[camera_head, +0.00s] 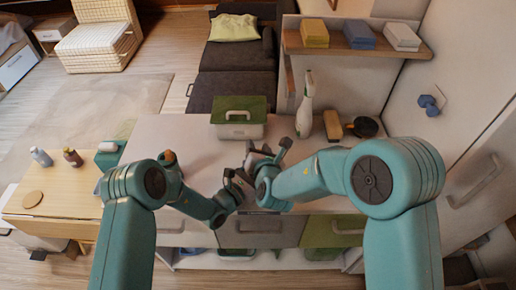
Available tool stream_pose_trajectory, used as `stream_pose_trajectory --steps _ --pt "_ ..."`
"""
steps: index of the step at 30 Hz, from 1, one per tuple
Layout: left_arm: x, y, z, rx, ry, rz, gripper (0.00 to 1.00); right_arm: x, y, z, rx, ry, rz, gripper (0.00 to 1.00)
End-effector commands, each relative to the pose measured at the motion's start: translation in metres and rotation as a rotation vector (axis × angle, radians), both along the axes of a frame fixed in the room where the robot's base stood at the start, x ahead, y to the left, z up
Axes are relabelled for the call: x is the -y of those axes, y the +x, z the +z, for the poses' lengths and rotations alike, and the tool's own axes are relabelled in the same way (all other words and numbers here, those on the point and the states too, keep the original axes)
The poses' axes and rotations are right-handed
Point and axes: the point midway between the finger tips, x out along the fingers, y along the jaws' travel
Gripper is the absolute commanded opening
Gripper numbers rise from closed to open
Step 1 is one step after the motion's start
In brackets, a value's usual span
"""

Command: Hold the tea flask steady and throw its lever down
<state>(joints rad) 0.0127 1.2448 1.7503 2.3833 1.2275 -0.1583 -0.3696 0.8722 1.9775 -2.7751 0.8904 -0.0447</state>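My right gripper (267,152) is over the white counter (200,135) near the middle of the camera_head view. Its dark fingers look spread, with no object clearly between them. My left gripper (236,180) is just left of it, low over the counter's front part. It is small and partly merged with the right wrist, so its opening cannot be told. I cannot clearly make out the tea flask or its lever. A small orange-brown thing (167,157) shows behind my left arm, mostly hidden, and I cannot tell what it is.
A green-lidded box (239,118) stands behind the grippers. A white spray bottle (305,105), a yellow block (332,124) and a dark pan (362,127) are at the back right. A shelf (350,42) holds several boxes. A wooden table (60,205) with bottles stands left.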

Motion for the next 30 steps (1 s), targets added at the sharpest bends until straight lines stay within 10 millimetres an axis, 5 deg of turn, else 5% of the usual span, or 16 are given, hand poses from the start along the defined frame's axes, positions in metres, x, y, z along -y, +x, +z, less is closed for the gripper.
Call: stream_pose_trajectory --steps 5,18,30 --pt "0.000 0.000 0.001 0.001 -0.001 0.000 0.30 0.001 -0.009 0.004 0.000 -0.001 0.002 0.40" --pt "0.000 0.000 0.001 0.001 -0.001 -0.001 0.30 0.018 -0.093 0.036 0.000 0.001 0.002 0.40" --pt "0.000 0.000 0.001 0.001 -0.001 -0.001 0.30 0.023 -0.110 0.042 0.000 0.000 -0.001 0.40"
